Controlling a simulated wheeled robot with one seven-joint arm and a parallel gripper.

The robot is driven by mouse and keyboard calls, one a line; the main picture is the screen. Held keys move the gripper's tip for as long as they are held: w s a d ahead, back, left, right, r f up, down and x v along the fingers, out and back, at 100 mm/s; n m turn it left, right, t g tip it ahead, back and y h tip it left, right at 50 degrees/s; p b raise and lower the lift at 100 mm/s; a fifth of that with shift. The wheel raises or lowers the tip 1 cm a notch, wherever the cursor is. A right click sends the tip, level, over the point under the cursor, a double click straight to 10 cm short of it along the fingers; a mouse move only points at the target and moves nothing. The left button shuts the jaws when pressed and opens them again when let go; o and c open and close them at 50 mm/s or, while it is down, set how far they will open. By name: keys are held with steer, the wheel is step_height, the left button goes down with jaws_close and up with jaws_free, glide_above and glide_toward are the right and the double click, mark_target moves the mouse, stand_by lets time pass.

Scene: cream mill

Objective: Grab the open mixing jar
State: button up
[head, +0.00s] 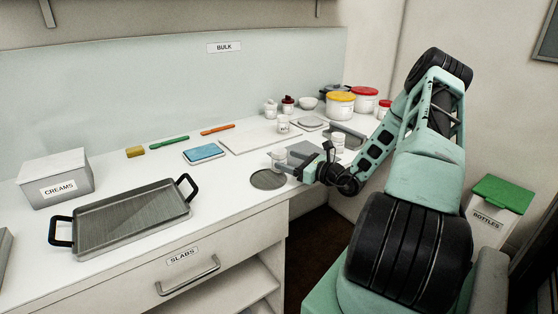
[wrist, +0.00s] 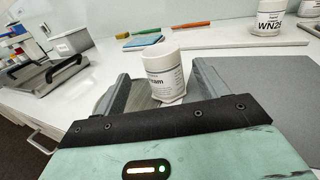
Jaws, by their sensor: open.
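A small white jar (wrist: 164,76) with a printed label stands upright between the two fingers of my gripper (wrist: 160,88) in the wrist view. The fingers are open, with a visible gap on each side of the jar. In the head view the jar (head: 278,155) stands at my gripper's tip (head: 286,165), just behind a dark grey disc (head: 268,179) on the white counter. Its mouth is seen too edge-on to tell whether it is open.
Another white jar (head: 338,143) stands right of my gripper, and a labelled one (head: 283,124) farther back. Yellow-lidded (head: 340,105) and red-lidded (head: 366,98) tubs stand at the back right. A handled tray (head: 132,218) lies left. The front counter between tray and disc is clear.

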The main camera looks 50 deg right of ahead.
mark_target(273, 152)
steer(key=w, duration=0.2)
steer(key=w+p, duration=0.1)
steer(key=w, duration=0.2)
steer(key=shift+w+a+r+p, duration=0.15)
steer(key=shift+w+r+p, duration=0.15)
steer(key=shift+r+p, duration=0.1)
steer(key=shift+w+f, duration=0.15)
steer(key=shift+w, duration=0.25)
steer(key=c, duration=1)
